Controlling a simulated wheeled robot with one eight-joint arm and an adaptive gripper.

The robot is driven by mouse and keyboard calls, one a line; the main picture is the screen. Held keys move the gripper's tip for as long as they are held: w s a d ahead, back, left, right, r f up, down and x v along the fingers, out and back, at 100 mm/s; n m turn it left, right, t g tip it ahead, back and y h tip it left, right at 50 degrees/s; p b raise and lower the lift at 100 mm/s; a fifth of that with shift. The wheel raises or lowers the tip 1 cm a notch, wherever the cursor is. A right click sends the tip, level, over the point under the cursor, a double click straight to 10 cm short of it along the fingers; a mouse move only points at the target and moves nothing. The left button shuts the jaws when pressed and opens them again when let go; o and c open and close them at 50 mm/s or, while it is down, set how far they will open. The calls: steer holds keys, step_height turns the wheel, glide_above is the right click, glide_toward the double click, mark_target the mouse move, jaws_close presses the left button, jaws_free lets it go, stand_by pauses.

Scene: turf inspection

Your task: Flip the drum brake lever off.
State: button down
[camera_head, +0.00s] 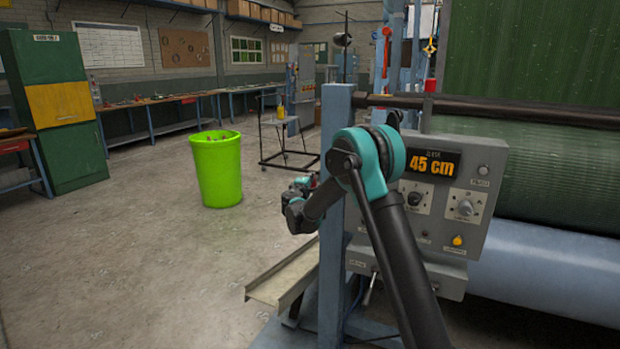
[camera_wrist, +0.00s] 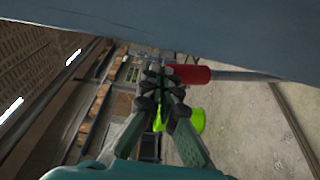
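A lever with a red grip (camera_wrist: 191,75) and a grey metal rod (camera_wrist: 240,76) shows in the wrist view, lying across the picture just beyond my fingertips. I take it for the drum brake lever; no label is readable. My gripper (camera_wrist: 160,72) has its two dark fingers drawn together at the left end of the red grip. They look shut, with nothing clearly between them. Whether they touch the grip cannot be told. In the head view, my gripper (camera_head: 299,193) is left of the blue post, with a small red patch beside it. The lever's mounting is hidden.
A blue post (camera_head: 334,210) stands close to my arm. A grey control panel (camera_head: 470,200) with a "45 cm" display is right of it, before a green turf roll (camera_head: 560,165). A metal channel (camera_head: 283,275) lies below my gripper. A green bin (camera_head: 217,168) stands on open floor.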

steer(key=s+a, duration=0.1)
steer(key=s, duration=0.9)
steer(key=shift+a, duration=0.3)
steer(key=shift+s+f, duration=0.1)
steer(key=shift+s, duration=0.1)
